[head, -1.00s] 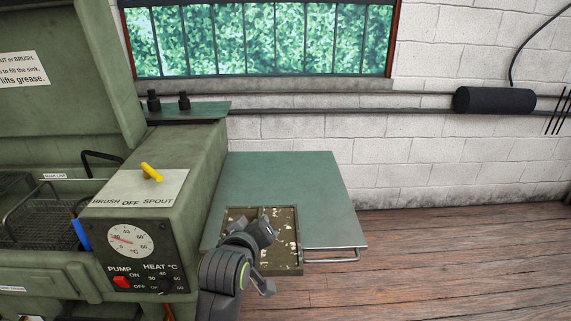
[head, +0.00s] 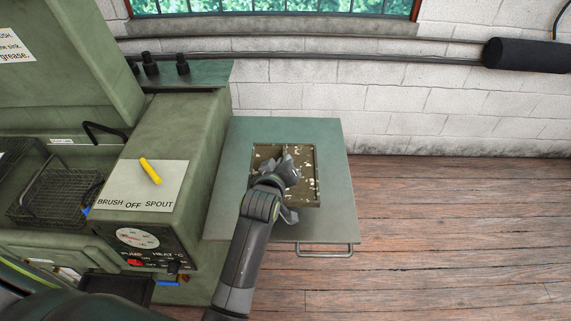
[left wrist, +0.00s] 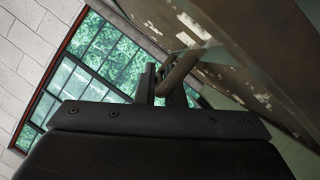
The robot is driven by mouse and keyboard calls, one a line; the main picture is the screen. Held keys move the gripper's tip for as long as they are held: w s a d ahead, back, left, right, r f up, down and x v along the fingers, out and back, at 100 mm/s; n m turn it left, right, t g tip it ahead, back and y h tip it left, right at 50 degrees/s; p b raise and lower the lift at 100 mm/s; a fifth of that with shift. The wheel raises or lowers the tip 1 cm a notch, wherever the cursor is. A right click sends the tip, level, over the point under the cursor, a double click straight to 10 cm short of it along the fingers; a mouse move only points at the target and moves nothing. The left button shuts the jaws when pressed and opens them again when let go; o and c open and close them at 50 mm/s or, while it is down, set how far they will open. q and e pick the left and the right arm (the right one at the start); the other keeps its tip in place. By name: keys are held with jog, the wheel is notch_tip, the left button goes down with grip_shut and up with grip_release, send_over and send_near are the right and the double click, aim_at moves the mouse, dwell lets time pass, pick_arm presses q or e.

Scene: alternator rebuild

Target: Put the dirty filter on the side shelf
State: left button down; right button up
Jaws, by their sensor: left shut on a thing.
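The dirty filter (head: 307,190) is a flat, square, brown-grey panel with pale flecks and a raised rim. My left gripper (head: 284,184) is shut on its bar handle, which shows between the fingers (left wrist: 171,84) in the left wrist view. The filter's flecked face (left wrist: 230,42) fills the upper right of that view. In the head view the filter is over the green side shelf (head: 334,225), within its outline. I cannot tell whether it touches the shelf. My left gripper and wrist hide its lower left part. My right gripper is not in view.
The green parts washer (head: 185,130), with a yellow-handled switch (head: 150,171) and a wire basket (head: 55,195), stands left of the shelf. A white block wall (head: 420,120) is behind. A rail (head: 325,252) runs along the shelf's front edge. Wooden floor (head: 450,240) is open at the right.

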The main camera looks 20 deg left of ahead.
pick_arm(q)
notch_tip(320, 180, down, 4)
jog(key=shift+s+r, duration=0.1)
jog(key=shift+s, duration=0.05)
jog(key=shift+f, duration=2.3)
jog(key=shift+f, duration=0.15)
jog(key=c, duration=1.5)
grip_release()
jog(key=shift+c, duration=0.2)
jog(key=shift+r, duration=0.2)
